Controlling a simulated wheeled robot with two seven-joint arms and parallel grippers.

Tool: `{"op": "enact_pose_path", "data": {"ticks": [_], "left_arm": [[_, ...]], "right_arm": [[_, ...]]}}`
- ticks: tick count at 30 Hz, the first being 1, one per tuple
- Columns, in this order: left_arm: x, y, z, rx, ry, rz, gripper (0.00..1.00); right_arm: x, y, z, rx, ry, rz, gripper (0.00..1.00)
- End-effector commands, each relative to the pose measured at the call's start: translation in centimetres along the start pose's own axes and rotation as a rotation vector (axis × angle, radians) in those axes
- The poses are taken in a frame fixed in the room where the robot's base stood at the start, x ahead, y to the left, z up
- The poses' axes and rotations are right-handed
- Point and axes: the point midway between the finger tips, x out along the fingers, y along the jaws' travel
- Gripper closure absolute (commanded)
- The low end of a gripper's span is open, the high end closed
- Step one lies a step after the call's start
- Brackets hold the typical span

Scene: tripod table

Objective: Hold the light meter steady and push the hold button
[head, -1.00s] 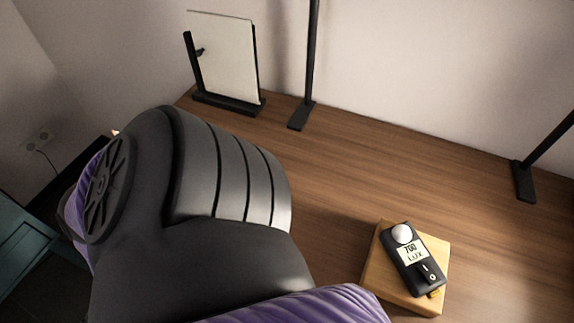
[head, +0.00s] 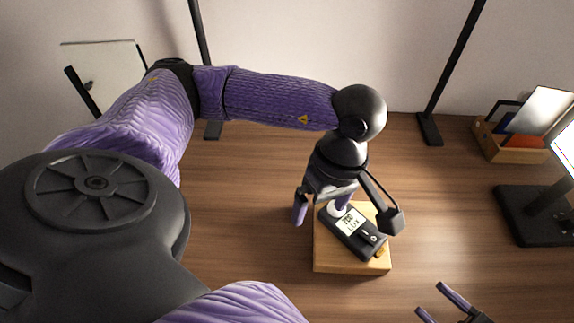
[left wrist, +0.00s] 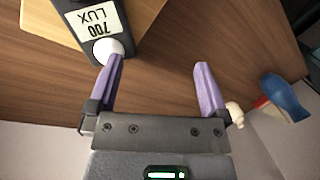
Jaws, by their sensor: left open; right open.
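The light meter (head: 352,232) is a dark handheld box with a white dome and a display reading 700 LUX. It lies face up on a light wooden block (head: 345,266). A small round white mark (head: 373,238) shows near its lower end; I cannot tell whether it is the hold button. My left gripper (head: 322,204) is open above the dome end and partly hides it. In the left wrist view, one finger of the left gripper (left wrist: 158,80) overlaps the meter's (left wrist: 95,30) dome; contact is unclear. My right gripper (head: 440,303) is open at the bottom edge, right of the block.
A wooden organizer (head: 515,152) stands at the back right, near a dark monitor stand (head: 540,212). Dark posts (head: 450,70) rise at the back, and a white panel (head: 105,70) stands at back left. The tabletop (head: 245,220) left of the block is clear.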

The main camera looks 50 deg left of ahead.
Motion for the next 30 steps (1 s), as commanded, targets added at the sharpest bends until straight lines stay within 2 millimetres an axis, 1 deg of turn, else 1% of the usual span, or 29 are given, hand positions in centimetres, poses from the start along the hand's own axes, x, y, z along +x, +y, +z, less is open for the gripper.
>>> {"op": "enact_pose_path", "data": {"ticks": [1,3,5,7,8,10,15,19,21,24,30], "left_arm": [[-1.6,1.5,-0.1,-0.075,0.018,0.069,0.00],[-3.4,2.9,-0.2,-0.174,0.030,0.144,0.00],[-4.3,3.5,-0.2,-0.227,0.034,0.183,0.00],[-4.3,4.0,-0.3,-0.260,0.034,0.202,0.00],[-4.1,4.1,-0.3,-0.266,0.034,0.205,0.00],[-2.8,4.3,-0.4,-0.269,0.034,0.204,0.00],[1.2,5.1,-0.6,-0.267,0.034,0.202,0.00],[3.5,5.6,-0.8,-0.265,0.034,0.203,0.00],[4.3,5.7,-0.8,-0.264,0.033,0.203,0.00],[4.9,5.8,-0.9,-0.264,0.034,0.205,0.00],[5.0,5.8,-0.9,-0.264,0.033,0.205,0.00]], "right_arm": [[0.0,0.0,0.0,0.000,0.000,0.000,0.41],[0.0,0.0,0.0,0.000,0.000,0.000,0.41],[0.0,0.0,0.0,0.000,0.000,0.000,0.41],[0.0,0.0,0.0,0.000,0.000,0.000,0.41],[0.0,0.0,0.0,0.000,0.000,0.000,0.41],[0.0,0.0,0.0,0.000,0.000,0.000,0.41],[0.0,0.0,0.0,0.000,0.000,0.000,0.41],[0.0,0.0,0.0,0.000,0.000,0.000,0.41],[0.0,0.0,0.0,0.000,0.000,0.000,0.41],[0.0,0.0,0.0,0.000,0.000,0.000,0.41],[0.0,0.0,0.0,0.000,0.000,0.000,0.41]]}}
